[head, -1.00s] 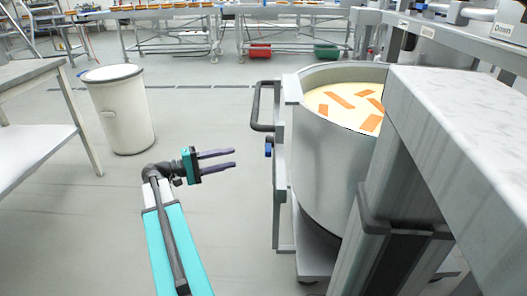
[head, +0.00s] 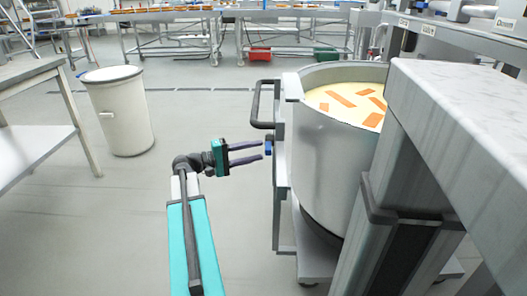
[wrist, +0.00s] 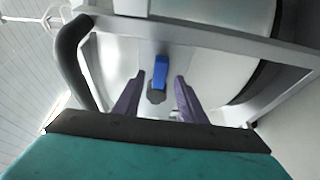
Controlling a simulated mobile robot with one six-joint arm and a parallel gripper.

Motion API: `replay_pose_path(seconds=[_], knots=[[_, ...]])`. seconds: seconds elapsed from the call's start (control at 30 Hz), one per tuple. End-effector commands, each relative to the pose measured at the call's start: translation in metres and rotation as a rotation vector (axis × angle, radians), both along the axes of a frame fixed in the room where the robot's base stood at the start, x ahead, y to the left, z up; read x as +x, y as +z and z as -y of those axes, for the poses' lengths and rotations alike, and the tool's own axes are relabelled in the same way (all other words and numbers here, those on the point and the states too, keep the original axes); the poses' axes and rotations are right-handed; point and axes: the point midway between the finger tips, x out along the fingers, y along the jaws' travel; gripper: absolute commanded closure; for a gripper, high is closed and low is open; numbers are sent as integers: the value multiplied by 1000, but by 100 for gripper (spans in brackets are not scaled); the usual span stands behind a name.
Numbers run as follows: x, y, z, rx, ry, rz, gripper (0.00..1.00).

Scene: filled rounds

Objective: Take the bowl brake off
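The bowl (head: 330,170) is a large steel vessel on a wheeled carriage (head: 284,205), holding pale dough with orange pieces. A small blue brake lever (head: 268,148) sits on the carriage's left side, below the black handle (head: 262,110). My gripper (head: 262,153) is open and empty, its two dark fingers pointing right at the lever and close to it. In the wrist view the blue lever (wrist: 160,72) with a dark round end stands ahead, between the lines of the two fingers (wrist: 157,98). I cannot tell whether any finger touches it.
A steel-framed machine or table (head: 455,150) stands close on the right, partly hiding the bowl. A white bin (head: 120,115) and a bench (head: 35,140) stand at the left. The floor between the bin and the bowl is clear.

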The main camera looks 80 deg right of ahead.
Motion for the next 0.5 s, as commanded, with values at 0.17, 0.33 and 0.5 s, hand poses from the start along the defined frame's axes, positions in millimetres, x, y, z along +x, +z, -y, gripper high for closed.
replay_pose_path(seconds=[0.17, 0.33, 0.5], knots=[[-19, -1, 11, 0, -2, 0, 62], [-28, -1, 16, 1, -1, 0, 62], [-30, 0, 17, 1, 0, 0, 62]])
